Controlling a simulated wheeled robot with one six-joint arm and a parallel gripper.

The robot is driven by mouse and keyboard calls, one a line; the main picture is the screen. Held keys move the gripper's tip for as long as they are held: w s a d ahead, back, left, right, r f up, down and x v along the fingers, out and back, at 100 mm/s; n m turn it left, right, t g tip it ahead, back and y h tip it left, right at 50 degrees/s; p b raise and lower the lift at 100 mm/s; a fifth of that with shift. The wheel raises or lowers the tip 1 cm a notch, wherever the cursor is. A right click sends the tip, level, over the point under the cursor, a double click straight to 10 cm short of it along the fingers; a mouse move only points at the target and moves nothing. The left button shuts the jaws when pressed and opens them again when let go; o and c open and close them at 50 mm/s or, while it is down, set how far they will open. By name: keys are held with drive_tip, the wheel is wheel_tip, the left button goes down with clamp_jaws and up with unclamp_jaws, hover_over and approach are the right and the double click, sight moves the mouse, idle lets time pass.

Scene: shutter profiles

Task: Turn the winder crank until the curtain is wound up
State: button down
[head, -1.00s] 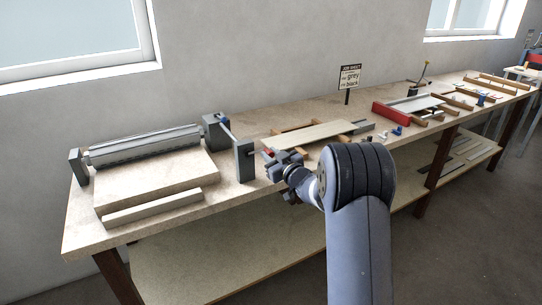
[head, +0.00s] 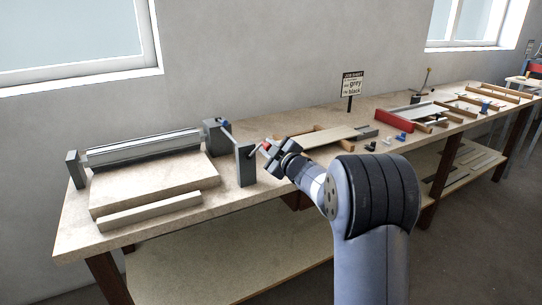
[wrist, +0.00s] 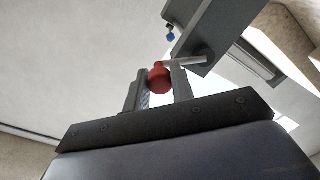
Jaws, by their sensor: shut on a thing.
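The winder stands at the left end of the bench, with a grey roller (head: 145,147) between dark end brackets. The curtain shows as grey material around the roller; I cannot tell how much hangs. A grey bearing block (head: 245,165) stands to the right of the roller. The crank's red knob (head: 266,145) is at that block's right side, and it also shows in the wrist view (wrist: 159,78) with its metal rod (wrist: 186,62). My gripper (head: 272,149) is shut on the red knob, its fingers on either side of it in the wrist view (wrist: 161,86).
A pale board (head: 152,188) and a pale strip (head: 150,211) lie in front of the roller. A sign (head: 352,85) stands at the back. Wooden frames, a red-ended tray (head: 394,118) and small parts lie to the right.

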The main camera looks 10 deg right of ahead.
drive_tip(key=shift+s+a+r+n+b, duration=0.1)
drive_tip(key=shift+a+r+n+b, duration=0.15)
drive_tip(key=shift+n, duration=0.45)
drive_tip(key=c, duration=1.2)
unclamp_jaws()
drive_tip(key=v, duration=1)
drive_tip(key=shift+s+b, duration=0.4)
drive_tip(key=shift+r, duration=0.1)
